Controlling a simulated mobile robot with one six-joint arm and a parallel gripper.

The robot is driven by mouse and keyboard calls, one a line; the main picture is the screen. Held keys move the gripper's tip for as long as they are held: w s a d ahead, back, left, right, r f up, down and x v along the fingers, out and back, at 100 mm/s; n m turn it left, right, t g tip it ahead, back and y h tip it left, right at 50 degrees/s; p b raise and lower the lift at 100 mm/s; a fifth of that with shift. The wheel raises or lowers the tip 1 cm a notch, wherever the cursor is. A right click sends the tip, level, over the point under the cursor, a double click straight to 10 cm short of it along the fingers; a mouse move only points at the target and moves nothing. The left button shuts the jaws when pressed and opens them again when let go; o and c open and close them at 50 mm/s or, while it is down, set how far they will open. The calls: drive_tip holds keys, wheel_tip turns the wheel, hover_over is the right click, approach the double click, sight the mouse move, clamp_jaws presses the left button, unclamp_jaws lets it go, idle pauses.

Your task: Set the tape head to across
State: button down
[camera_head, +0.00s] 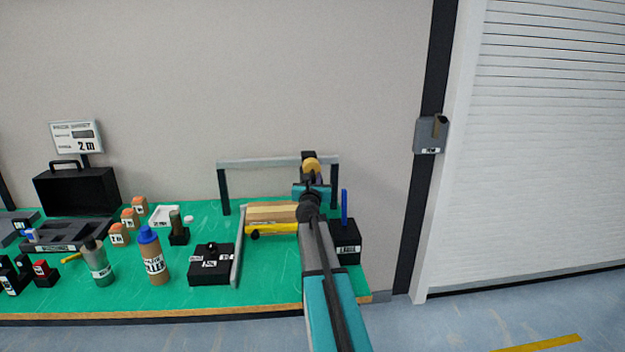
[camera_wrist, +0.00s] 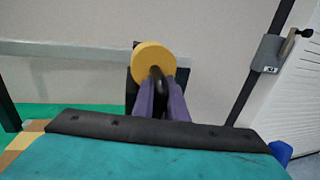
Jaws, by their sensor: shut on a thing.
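The tape head (camera_head: 308,155) is a dark block with a yellow tape roll, on the grey crossbar (camera_head: 262,162) of a frame with dark posts. In the wrist view the yellow roll (camera_wrist: 153,61) faces me, with the tape head's dark block (camera_wrist: 131,90) behind it. My gripper (camera_head: 311,182) is in front of the tape head, near the right end of the bar. In the wrist view its purple fingers (camera_wrist: 160,92) are shut on a black handle (camera_wrist: 158,82) just below the roll. My arm hides part of the frame's lower right.
Under the frame lies a wooden block (camera_head: 272,212) beside a yellow bar (camera_head: 270,229). A black labelled box (camera_head: 347,248) with a blue rod (camera_head: 344,207) stands to the right. A black control box (camera_head: 211,264) and bottles (camera_head: 152,258) stand left on the green table.

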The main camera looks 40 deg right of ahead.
drive_tip(key=c, duration=1.8)
unclamp_jaws()
drive_tip(key=shift+w+a+r, duration=0.2)
drive_tip(key=shift+r, duration=0.1)
drive_tip(key=shift+o, duration=0.2)
drive_tip(key=shift+w+a, duration=0.1)
drive_tip(key=shift+f, duration=0.1)
drive_tip(key=shift+s, duration=0.2)
drive_tip(key=shift+s+a, duration=0.25)
drive_tip(key=shift+s, duration=0.05)
drive_tip(key=b+v, duration=0.1)
drive_tip(key=v, duration=1.2)
